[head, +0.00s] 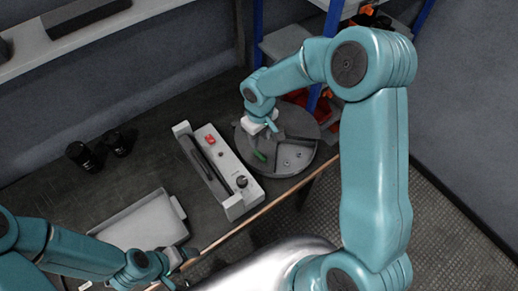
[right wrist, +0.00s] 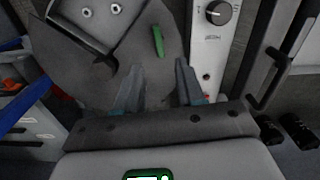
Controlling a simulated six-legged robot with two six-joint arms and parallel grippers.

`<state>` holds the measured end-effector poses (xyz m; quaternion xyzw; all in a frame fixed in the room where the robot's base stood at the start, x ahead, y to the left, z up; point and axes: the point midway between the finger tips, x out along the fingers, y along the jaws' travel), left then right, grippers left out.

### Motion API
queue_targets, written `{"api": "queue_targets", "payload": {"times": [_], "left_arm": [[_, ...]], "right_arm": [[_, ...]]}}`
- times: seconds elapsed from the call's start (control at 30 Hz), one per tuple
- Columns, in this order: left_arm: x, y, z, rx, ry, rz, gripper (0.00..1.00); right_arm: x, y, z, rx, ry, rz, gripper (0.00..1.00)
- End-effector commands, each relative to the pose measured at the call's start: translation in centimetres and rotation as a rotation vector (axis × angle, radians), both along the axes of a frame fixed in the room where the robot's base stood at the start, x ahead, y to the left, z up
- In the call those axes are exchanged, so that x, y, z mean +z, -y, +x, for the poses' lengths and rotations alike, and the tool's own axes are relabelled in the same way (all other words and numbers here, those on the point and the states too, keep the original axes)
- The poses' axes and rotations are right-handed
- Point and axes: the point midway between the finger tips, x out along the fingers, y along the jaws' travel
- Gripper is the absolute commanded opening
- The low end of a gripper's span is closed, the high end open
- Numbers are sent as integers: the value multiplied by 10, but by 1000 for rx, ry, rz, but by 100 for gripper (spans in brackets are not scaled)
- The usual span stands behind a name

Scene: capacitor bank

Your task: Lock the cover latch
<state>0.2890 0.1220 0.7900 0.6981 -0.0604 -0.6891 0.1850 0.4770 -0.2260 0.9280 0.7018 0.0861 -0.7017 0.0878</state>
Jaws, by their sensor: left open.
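A round grey unit (head: 297,172) with raised sections and bolts stands on the bench; it also shows in the right wrist view (right wrist: 75,60). A small green piece (head: 259,156) sits on it, perhaps the cover latch; I cannot tell if it is locked. In the right wrist view the green piece (right wrist: 158,41) stands beyond and between my fingertips. My right gripper (head: 270,128) is above the unit; its fingers (right wrist: 160,70) are apart with nothing between them. My left gripper (head: 182,263) is open near the bench's front edge, beside a pale tray.
A white control box (head: 236,180) with a black knob, red button and dark handle stands left of the round unit. The pale tray (head: 145,222) lies at front left. Two black cylinders (head: 80,156) stand behind it. A blue-framed shelf (head: 285,42) stands behind the bench.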

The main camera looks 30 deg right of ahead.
Motion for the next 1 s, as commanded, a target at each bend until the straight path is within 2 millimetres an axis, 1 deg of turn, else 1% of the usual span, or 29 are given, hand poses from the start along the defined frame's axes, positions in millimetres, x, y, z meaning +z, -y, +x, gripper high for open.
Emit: {"api": "queue_targets", "payload": {"times": [0.03, 0.2, 0.3, 0.4, 0.57, 0.83, 0.87, 0.9, 0.97, 1.0], "left_arm": [[4, 0, 0, 0, 0, 0, 73], [9, 0, 0, 0, 0, 0, 73], [12, 0, 0, 0, 0, 0, 73], [14, 0, 0, 0, 0, 0, 73], [15, 0, 0, 0, 0, 0, 73], [14, 0, 0, 0, 0, 0, 73], [14, 0, 0, 0, 0, 0, 73], [14, 0, 0, 0, 0, 0, 73], [14, 0, 0, 0, 0, 0, 73], [14, 0, 0, 0, 0, 0, 73]], "right_arm": [[-12, 0, -1, 1, -7, 0, 38], [-51, 1, 0, 1, -5, 1, 38], [-70, 1, 2, 2, -3, 1, 38], [-84, 1, 3, 2, -2, 0, 38], [-96, 2, 5, 3, 0, 0, 38], [-97, 2, 5, 2, 1, 0, 38], [-97, 2, 5, 2, 1, 0, 32], [-97, 2, 5, 2, 1, 0, 19], [-97, 2, 5, 2, 1, 0, 0], [-97, 2, 5, 2, 1, 0, 0]]}}
